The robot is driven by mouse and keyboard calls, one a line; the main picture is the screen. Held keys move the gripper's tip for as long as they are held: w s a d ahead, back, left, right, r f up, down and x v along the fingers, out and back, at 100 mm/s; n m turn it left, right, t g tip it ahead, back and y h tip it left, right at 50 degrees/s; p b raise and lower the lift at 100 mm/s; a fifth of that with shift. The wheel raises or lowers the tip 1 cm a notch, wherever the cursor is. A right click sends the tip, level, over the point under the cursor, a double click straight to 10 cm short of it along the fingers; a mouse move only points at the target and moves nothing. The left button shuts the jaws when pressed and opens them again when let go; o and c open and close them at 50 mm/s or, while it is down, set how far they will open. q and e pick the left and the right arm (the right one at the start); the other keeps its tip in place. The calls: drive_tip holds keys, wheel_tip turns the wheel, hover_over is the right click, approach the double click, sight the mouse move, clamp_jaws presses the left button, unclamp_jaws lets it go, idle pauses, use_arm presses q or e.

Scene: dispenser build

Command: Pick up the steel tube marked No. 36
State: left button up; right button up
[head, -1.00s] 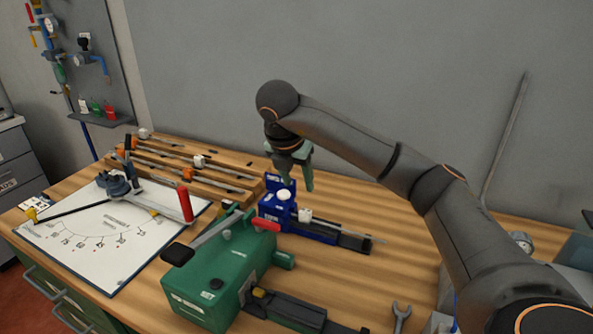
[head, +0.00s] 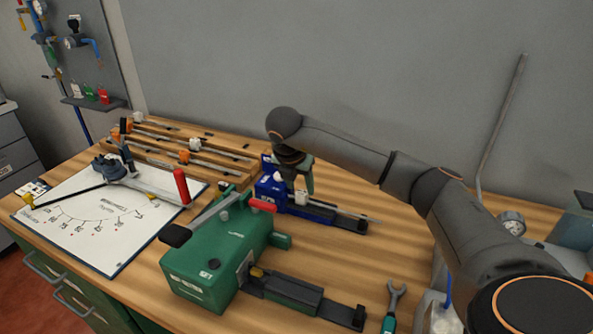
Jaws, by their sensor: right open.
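Several thin steel tubes (head: 160,135) lie on the wooden rack at the back left, with small white and orange tags on them. Another thin steel tube (head: 345,212) lies along the blue bench device (head: 268,192), with a white tag near its left part. No number is legible on any tag, so I cannot tell which tube is No. 36. My right gripper (head: 303,188) is open, pointing down over the blue device close to that tube's tagged end. Whether it touches the tube cannot be told. My left gripper is out of view.
A green bending machine (head: 215,262) with a long lever stands in front. A white board (head: 95,225) with an angle scale and a bender lies at left. Bare wood is free right of the blue device.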

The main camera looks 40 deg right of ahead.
sight(301, 196)
drive_tip(key=shift+x, duration=1.3)
clamp_jaws()
